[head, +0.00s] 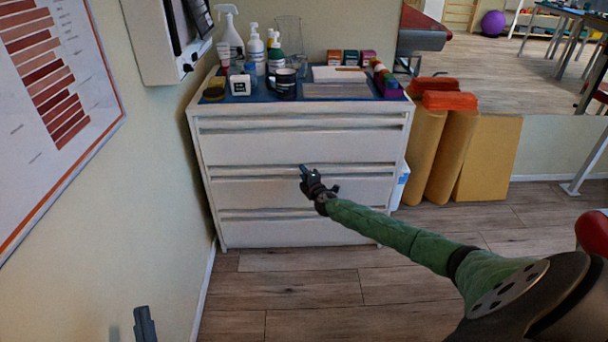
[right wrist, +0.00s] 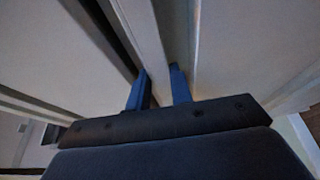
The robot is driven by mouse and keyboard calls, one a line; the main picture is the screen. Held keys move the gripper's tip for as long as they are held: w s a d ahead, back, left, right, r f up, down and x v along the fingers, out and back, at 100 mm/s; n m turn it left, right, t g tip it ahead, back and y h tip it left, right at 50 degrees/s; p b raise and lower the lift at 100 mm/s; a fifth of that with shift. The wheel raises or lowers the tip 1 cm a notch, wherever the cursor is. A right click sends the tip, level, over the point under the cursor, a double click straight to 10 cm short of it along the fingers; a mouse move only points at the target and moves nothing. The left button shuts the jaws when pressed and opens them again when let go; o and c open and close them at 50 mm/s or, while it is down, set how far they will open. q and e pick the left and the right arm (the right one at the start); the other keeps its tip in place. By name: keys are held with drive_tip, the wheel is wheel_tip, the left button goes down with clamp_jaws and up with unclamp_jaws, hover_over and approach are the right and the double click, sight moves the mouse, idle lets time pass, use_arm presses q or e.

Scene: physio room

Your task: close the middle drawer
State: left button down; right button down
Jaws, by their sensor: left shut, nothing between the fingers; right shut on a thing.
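The white cabinet (head: 398,112) stands against the wall in the head view, with three drawers one above another. The middle drawer (head: 240,193) has a pale lip along its top edge; how far it stands out is hard to tell. My right gripper (head: 304,172) is at this top edge, near the drawer's middle. In the right wrist view its two fingers (right wrist: 160,88) are on either side of a pale strip (right wrist: 150,40), shut on it, with a dark gap to the left. My left gripper (head: 145,325) is shut and empty at the bottom left, away from the cabinet.
The top drawer (head: 300,148) and bottom drawer (head: 280,234) look flush. Bottles, a mug (head: 286,84) and small boxes stand on the cabinet top. Yellow rolls (head: 450,150) stand to its right. The wooden floor (head: 310,290) in front is clear.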

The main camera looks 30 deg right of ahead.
drive_tip(key=c, duration=1.6)
unclamp_jaws()
drive_tip(key=shift+d+f, duration=0.1)
drive_tip(key=shift+d, duration=0.1)
drive_tip(key=shift+o, duration=1.4)
drive_tip(key=shift+w+f, duration=0.1)
drive_tip(key=shift+f, duration=0.05)
use_arm(q)
drive_tip(key=shift+w+d+f, duration=0.1)
drive_tip(key=shift+w+f, duration=0.05)
drive_tip(key=shift+f, duration=0.05)
use_arm(e)
drive_tip(key=shift+a, duration=0.1)
use_arm(q)
drive_tip(key=shift+g+y, duration=0.3)
drive_tip(key=shift+g, duration=0.6)
drive_tip(key=f, duration=0.1)
drive_tip(key=w+f, duration=0.1)
drive_tip(key=f, duration=0.3)
drive_tip(key=shift+w+d+p, duration=0.2)
drive_tip(key=shift+w+p, duration=0.05)
drive_tip(key=shift+p, duration=0.05)
use_arm(e)
drive_tip(key=s+a, duration=0.1)
drive_tip(key=s, duration=0.6)
drive_tip(key=shift+s, duration=0.3)
